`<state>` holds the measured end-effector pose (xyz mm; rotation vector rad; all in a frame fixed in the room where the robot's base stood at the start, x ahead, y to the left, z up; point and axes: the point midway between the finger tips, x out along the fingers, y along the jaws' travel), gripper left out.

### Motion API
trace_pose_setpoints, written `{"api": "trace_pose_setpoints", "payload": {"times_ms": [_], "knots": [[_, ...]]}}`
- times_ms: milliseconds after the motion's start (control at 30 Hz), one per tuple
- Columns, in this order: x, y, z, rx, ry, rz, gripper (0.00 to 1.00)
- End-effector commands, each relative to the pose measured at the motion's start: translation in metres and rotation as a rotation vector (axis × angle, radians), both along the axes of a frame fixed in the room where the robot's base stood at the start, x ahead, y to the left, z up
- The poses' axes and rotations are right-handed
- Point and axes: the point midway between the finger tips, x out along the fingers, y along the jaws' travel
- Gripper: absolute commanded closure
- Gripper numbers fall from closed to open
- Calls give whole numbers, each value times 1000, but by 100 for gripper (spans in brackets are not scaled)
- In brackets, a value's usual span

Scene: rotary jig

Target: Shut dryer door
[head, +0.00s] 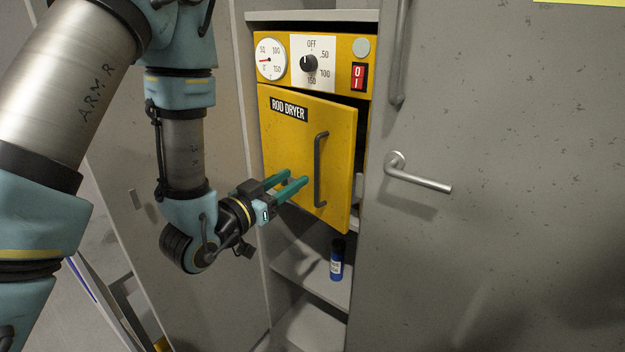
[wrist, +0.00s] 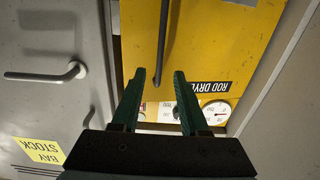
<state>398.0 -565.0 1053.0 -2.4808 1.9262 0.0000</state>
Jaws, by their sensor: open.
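The yellow dryer door (head: 285,140), labelled ROD DRYER, stands slightly ajar in the head view, with a dark gap along its right edge. It carries a dark vertical bar handle (head: 320,170) near that edge. My gripper (head: 292,184) is open, its green fingers pointing at the door just left of the handle's lower half. In the wrist view, the fingers (wrist: 158,85) are apart with nothing between them, and the handle (wrist: 163,40) shows beyond them. Whether a fingertip touches the door is unclear. The dryer's control panel (head: 345,50) is above the door.
A grey cabinet door with a lever handle (head: 418,178) stands to the right. A blue bottle (head: 336,262) stands on the shelf (head: 300,270) below the dryer. A grey panel is close on the left, behind my arm.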

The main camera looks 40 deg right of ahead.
Motion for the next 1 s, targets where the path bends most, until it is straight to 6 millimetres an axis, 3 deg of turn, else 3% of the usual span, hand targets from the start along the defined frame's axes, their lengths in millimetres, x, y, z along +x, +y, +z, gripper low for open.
{"api": "trace_pose_setpoints", "payload": {"times_ms": [233,667,1000], "knots": [[4,-14,-7,-3,-6,-4,56],[7,-29,-2,-4,-2,0,56],[18,-72,2,0,0,-1,56]]}}
